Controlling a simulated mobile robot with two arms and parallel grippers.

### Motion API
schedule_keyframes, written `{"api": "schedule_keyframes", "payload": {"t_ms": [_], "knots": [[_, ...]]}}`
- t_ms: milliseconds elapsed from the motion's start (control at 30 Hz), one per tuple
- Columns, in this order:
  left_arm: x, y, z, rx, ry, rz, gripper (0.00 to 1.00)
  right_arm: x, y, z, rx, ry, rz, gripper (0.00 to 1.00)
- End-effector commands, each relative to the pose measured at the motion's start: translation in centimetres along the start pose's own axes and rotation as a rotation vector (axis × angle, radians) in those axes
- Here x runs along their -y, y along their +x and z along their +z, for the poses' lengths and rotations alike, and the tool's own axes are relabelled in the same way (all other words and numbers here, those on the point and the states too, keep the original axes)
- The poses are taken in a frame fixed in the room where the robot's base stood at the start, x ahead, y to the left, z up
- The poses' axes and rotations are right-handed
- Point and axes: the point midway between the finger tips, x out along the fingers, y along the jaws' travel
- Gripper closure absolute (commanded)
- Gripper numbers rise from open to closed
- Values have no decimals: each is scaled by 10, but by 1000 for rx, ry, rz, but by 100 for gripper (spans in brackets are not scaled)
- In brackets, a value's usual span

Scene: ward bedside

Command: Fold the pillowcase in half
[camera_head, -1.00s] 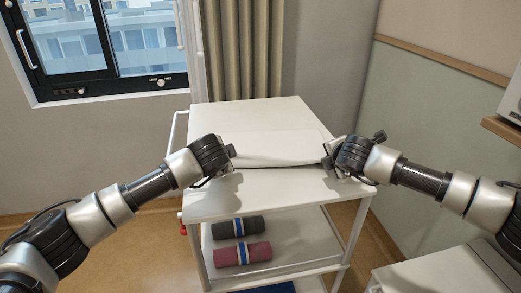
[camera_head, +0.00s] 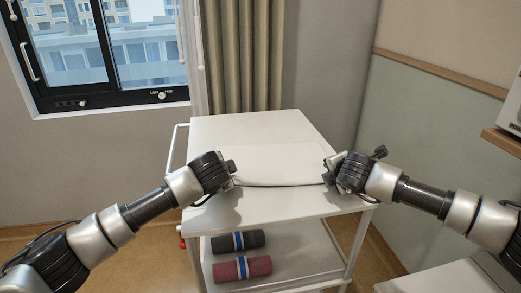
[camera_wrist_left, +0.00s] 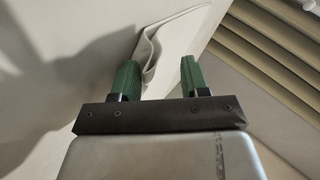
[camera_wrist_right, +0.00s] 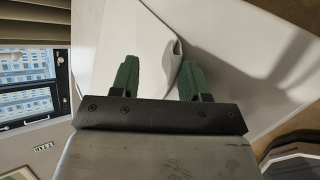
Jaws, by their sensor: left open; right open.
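The white pillowcase (camera_head: 280,164) lies on top of the white trolley (camera_head: 262,203). It looks doubled over, with a curved near edge. In the left wrist view its folded layers (camera_wrist_left: 155,48) show at and beyond the fingertips. In the right wrist view a folded edge (camera_wrist_right: 168,60) lies between the fingers. My left gripper (camera_head: 232,170) is at the pillowcase's left near corner, with green fingers (camera_wrist_left: 160,75) apart. My right gripper (camera_head: 326,172) is at its right near corner, fingers (camera_wrist_right: 158,78) also apart. Whether any finger touches the cloth is unclear.
A grey roll (camera_head: 238,241) and a red roll (camera_head: 242,268) lie on the trolley's lower shelf. The trolley top is bare in front of and behind the pillowcase. A window (camera_head: 110,45) and a curtain (camera_head: 240,55) are behind. A white surface (camera_head: 430,277) stands at the lower right.

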Motion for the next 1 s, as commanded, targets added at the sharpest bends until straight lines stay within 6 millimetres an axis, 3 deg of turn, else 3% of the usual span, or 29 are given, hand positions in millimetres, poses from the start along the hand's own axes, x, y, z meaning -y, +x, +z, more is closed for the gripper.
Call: {"api": "schedule_keyframes", "payload": {"t_ms": [600,733,1000], "knots": [[26,-86,-27,-4,1,0,53,-26,-86,26,-1,1,1,53],[28,-96,-29,-2,1,1,53,-28,-96,28,-2,0,0,53],[28,-97,-29,-2,1,1,53,-28,-97,29,-1,0,0,53]]}}
